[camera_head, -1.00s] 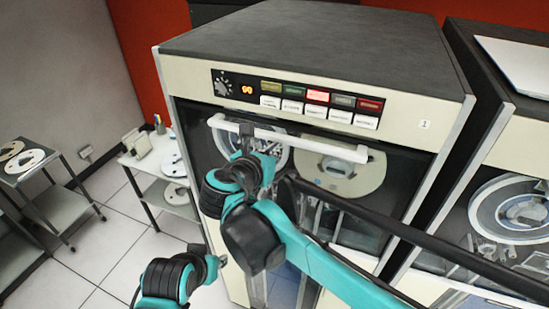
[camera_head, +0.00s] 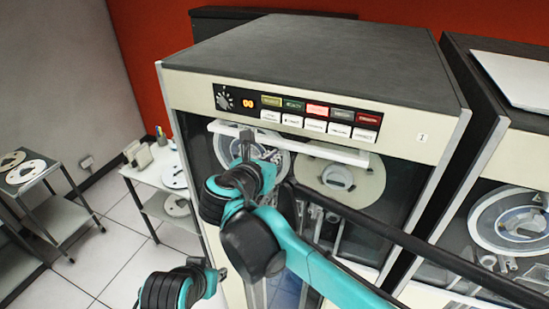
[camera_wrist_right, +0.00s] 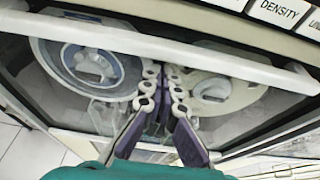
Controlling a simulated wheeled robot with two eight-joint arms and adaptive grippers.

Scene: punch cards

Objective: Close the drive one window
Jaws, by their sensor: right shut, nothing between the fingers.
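The drive one window is a clear pane with a white handle bar (camera_head: 320,152) along its top, below the drive's control panel (camera_head: 297,110). A dark gap shows between bar and panel. The bar also crosses the upper part of the right wrist view (camera_wrist_right: 220,60). My right gripper (camera_head: 246,143) is shut and empty, its fingertips at the left part of the bar. In the wrist view, the closed fingertips (camera_wrist_right: 163,72) reach the bar's lower edge; exact contact is unclear. My left gripper (camera_head: 208,270) is low at the left, away from the window; its jaws are unclear.
Drive one (camera_head: 422,138) shows tape reels behind the pane. A second drive with a reel (camera_head: 512,220) stands close at the right. A white side table (camera_head: 158,165) and a grey cart (camera_head: 45,180) stand on the left, with open floor between.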

